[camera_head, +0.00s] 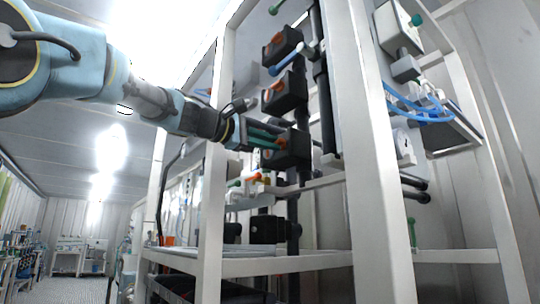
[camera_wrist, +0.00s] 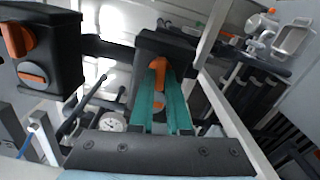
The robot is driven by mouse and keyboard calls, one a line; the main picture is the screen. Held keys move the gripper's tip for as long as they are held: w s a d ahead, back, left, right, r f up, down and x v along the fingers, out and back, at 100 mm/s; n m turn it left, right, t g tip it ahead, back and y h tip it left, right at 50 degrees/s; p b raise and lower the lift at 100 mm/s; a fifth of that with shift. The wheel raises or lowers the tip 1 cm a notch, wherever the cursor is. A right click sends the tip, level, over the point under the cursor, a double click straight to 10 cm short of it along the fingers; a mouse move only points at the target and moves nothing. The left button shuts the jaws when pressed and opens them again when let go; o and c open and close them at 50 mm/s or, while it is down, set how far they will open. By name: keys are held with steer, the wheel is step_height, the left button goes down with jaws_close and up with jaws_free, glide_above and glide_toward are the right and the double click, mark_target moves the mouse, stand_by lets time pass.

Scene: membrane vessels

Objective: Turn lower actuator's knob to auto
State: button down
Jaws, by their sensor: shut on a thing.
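The lower actuator (camera_head: 295,150) is a black box, the lowest of three stacked on a dark pipe. In the wrist view the lower actuator (camera_wrist: 180,45) is at the top middle, with an orange knob (camera_wrist: 157,68) on its face. My gripper (camera_head: 277,143) reaches it from the left. In the wrist view my gripper's (camera_wrist: 158,75) green fingers lie on either side of the knob and are shut on it. The fingers cover the knob's sides, so its exact setting and the labels cannot be read.
The middle actuator (camera_head: 286,92) and upper actuator (camera_head: 283,46) sit above, each with orange parts. A white frame post (camera_head: 370,150) stands to the right and another post (camera_head: 211,200) to the left. A pressure gauge (camera_wrist: 112,122) is near my fingers in the wrist view.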

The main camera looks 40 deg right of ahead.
steer(key=shift+f+m+b, duration=0.1)
steer(key=shift+m+b, duration=0.65)
steer(key=shift+m, duration=0.25)
steer(key=c, duration=0.9)
jaws_free()
steer(key=a, duration=0.3)
steer(key=a+b, duration=0.1)
steer(key=a, duration=0.3)
steer(key=a+b, duration=0.1)
steer(key=a, duration=0.2)
steer(key=shift+w+a, duration=0.3)
steer(key=shift+a, duration=0.1)
